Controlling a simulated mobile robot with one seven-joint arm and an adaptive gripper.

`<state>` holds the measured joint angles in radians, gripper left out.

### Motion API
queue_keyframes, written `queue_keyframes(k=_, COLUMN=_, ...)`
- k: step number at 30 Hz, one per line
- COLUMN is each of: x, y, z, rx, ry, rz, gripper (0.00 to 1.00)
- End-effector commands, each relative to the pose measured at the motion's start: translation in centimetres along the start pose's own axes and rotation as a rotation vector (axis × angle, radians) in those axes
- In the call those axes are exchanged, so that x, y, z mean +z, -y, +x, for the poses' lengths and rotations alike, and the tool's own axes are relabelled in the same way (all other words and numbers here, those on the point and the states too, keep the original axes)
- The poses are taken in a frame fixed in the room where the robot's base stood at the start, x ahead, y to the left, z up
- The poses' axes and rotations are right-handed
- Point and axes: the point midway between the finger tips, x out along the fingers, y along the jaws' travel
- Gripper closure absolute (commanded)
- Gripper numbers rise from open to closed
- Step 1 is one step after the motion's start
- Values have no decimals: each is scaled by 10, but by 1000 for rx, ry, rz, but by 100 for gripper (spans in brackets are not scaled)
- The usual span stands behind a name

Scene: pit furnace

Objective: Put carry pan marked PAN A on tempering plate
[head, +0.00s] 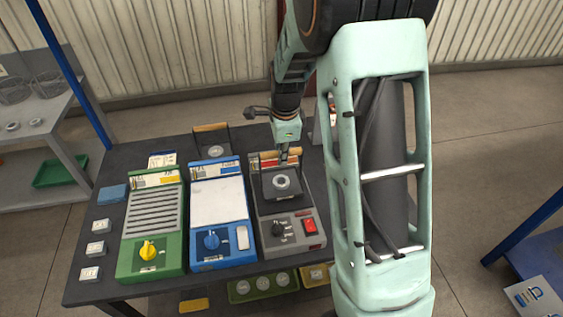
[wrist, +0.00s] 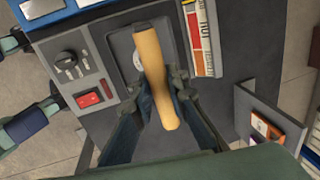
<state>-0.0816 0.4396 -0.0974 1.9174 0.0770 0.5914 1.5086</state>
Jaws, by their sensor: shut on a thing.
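My gripper (head: 284,158) is shut on the wooden handle (wrist: 154,75) of a dark square pan (head: 271,192). The pan is at the grey unit (head: 291,246) with a black knob and red switch. A pale ring (head: 281,182) lies in the pan. The pan also shows in the wrist view (wrist: 122,45), partly hidden by the handle. I cannot tell whether the pan rests on the unit or hangs just above it. No PAN A mark is readable, and I cannot tell which unit is the tempering plate.
A blue unit (head: 217,199) with a pale flat top and a green unit (head: 153,215) with a slatted top stand to the left. Another dark pan (head: 214,143) stands behind the blue unit. Small blocks (head: 95,248) line the table's left edge. A shelf (head: 30,110) stands at far left.

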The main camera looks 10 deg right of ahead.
Motion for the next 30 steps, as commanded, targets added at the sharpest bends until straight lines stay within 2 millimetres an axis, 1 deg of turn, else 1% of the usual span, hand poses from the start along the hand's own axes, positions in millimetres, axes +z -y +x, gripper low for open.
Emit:
queue_keyframes(k=1, x=0, y=-2, z=12, rx=-1, ry=0, rz=0, gripper=100)
queue_keyframes(k=3, x=0, y=-3, z=18, rx=-2, ry=0, rz=0, gripper=100)
queue_keyframes(k=12, x=0, y=-3, z=17, rx=-2, ry=0, rz=0, gripper=100)
queue_keyframes(k=16, x=0, y=-4, z=22, rx=-2, ry=0, rz=0, gripper=100)
queue_keyframes(k=17, x=0, y=-5, z=22, rx=0, ry=0, rz=0, gripper=84)
queue_keyframes(k=21, x=0, y=-5, z=21, rx=0, ry=0, rz=0, gripper=68)
queue_keyframes(k=30, x=0, y=-4, z=20, rx=-1, ry=0, rz=0, gripper=68)
